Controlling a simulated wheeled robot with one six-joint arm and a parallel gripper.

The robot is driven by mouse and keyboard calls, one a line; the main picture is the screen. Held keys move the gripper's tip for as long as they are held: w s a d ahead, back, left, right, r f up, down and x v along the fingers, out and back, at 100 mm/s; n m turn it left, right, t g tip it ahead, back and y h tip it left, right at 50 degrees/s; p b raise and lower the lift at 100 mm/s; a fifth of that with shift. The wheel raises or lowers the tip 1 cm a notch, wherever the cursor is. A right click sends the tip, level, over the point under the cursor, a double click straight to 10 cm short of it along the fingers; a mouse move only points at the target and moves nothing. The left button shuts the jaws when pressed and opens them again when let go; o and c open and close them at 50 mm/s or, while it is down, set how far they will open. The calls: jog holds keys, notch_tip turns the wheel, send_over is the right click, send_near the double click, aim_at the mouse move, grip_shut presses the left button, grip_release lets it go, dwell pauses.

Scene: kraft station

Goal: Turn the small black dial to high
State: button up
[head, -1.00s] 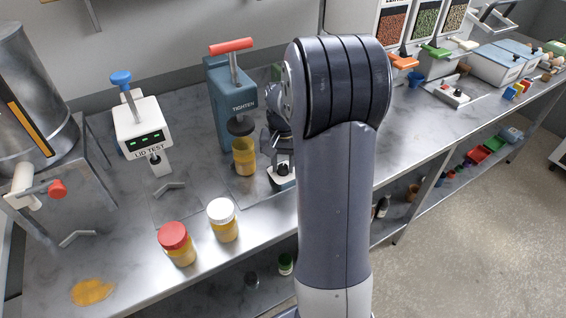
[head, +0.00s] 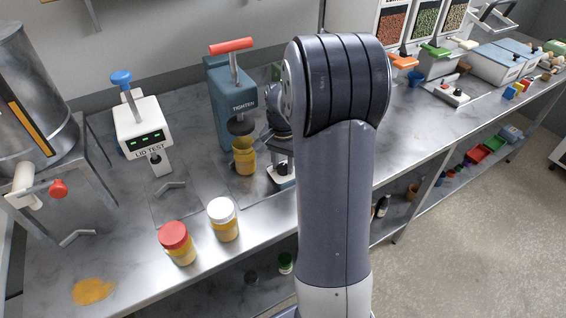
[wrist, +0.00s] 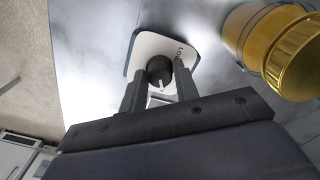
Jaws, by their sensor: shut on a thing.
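The small black dial (wrist: 159,70) sits on a white plate (wrist: 148,45) with a dark blue edge in the wrist view. The plate carries the printed letters "LO", partly cut off by my gripper. My gripper (wrist: 159,82) is shut on the dial, one finger on each side of it. A pale pointer mark shows on the dial, facing the gripper's base. In the head view the dial's plate (head: 282,181) shows just left of my arm, and my arm hides most of the gripper.
A yellow jar (head: 245,160) stands under the blue TIGHTEN press (head: 222,105), close to the dial; its lid (wrist: 300,62) is near the gripper in the wrist view. A white-lidded jar (head: 222,222) and a red-lidded jar (head: 177,245) stand near the front edge.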

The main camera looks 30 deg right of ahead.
aim_at(283, 166)
jog(key=o, duration=1)
jog(key=shift+c, duration=0.2)
notch_tip(283, 166, up, 11)
jog(key=shift+f, duration=0.2)
notch_tip(283, 166, down, 11)
jog(key=shift+r, duration=0.1)
dwell(0.4)
